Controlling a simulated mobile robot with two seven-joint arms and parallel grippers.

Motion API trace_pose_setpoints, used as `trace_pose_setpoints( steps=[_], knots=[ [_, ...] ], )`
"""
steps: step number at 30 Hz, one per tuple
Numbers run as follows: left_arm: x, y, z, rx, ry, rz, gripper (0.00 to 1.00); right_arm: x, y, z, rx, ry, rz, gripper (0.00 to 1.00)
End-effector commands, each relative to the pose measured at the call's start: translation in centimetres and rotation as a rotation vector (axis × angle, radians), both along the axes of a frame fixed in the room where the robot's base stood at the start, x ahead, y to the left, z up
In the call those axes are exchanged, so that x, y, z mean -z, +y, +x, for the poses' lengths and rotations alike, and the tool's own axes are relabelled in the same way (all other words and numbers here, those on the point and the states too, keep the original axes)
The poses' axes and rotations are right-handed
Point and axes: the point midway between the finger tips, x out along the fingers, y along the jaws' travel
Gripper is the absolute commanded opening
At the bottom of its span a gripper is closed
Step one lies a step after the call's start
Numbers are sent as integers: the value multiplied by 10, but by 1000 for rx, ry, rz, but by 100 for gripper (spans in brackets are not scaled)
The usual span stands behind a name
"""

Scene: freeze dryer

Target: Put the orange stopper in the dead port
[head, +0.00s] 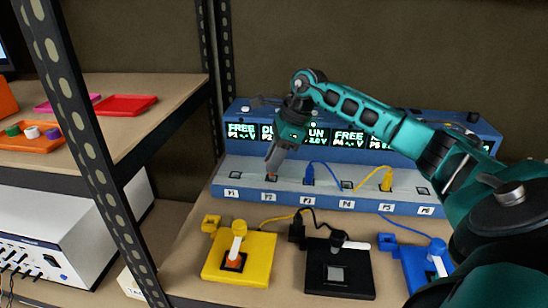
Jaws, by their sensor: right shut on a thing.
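The blue port station (232,180) stands on the bench, with a row of ports labelled P1 to P6 and lit displays above. The display over P2 (266,132) begins with "D"; my arm hides the rest. My right gripper (272,168) points down at the P2 port and is shut. A small reddish-orange bit, seemingly the orange stopper (271,178), shows at its fingertips, right at the port. I cannot tell whether it is in the opening or just above it. My left gripper is not in view.
A blue plug (309,174) sits in P3 and a yellow plug (386,180) around P5, with cables between. Yellow (255,262), black (320,285) and blue (416,268) devices stand in front. An orange tray (40,146) with coloured stoppers lies on the left shelf, near an upright post.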

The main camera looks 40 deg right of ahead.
Motion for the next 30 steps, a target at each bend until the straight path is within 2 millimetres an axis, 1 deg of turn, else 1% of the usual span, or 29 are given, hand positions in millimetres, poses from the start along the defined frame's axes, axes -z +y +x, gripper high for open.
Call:
trace_pose_setpoints(
  steps=[7,30],
  knots=[
    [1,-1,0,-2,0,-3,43,2,0,0,0,0,0,0],
    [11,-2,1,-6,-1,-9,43,18,0,0,0,0,0,0]
  ],
)
